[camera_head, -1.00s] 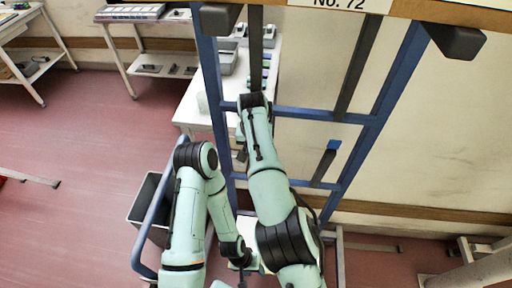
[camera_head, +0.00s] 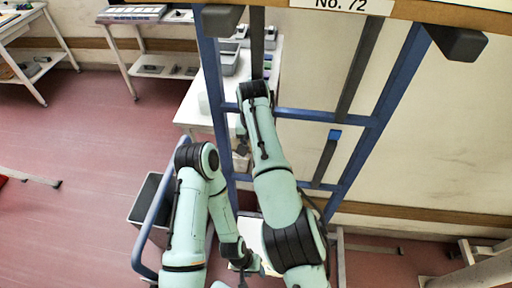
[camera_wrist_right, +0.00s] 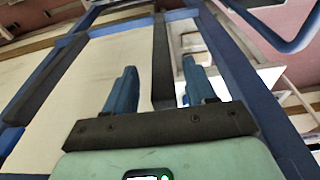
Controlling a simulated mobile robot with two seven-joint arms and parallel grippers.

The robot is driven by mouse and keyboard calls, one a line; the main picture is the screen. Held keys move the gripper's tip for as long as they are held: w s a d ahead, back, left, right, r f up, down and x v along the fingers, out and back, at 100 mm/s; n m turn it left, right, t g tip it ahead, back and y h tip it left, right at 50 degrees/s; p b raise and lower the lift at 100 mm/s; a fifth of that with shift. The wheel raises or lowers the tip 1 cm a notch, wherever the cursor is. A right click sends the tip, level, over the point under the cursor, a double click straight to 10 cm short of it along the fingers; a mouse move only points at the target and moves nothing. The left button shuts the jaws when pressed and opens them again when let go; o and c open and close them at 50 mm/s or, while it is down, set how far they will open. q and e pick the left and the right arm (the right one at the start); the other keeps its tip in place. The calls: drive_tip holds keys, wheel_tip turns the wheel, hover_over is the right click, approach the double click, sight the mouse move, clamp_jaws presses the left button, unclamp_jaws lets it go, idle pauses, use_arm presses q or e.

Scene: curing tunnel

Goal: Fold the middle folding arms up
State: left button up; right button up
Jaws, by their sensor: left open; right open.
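The blue rack frame (camera_head: 378,100) stands against the pale wall. A dark folding arm with a blue tip (camera_head: 327,158) slants up from its lower crossbar. Two longer dark bars rise from the upper crossbar, one at left (camera_head: 257,45) and one at right (camera_head: 359,68). My right gripper (camera_head: 242,148) is at the rack's left upright, mostly hidden behind my own arm. In the right wrist view its blue fingers (camera_wrist_right: 161,88) are apart, with a dark bar (camera_wrist_right: 161,55) showing between and beyond them.
A wooden beam with a "No. 72" sign (camera_head: 341,4) crosses the top. A white table (camera_head: 195,105) with grey bins stands behind the rack's left side. A dark bin (camera_head: 146,200) and a blue rail (camera_head: 154,220) are at lower left.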

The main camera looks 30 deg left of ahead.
drive_tip(key=r, duration=0.3)
drive_tip(key=shift+s+d+r, duration=0.1)
drive_tip(key=shift+s+d, duration=0.05)
drive_tip(key=shift+s, duration=0.15)
idle(0.7)
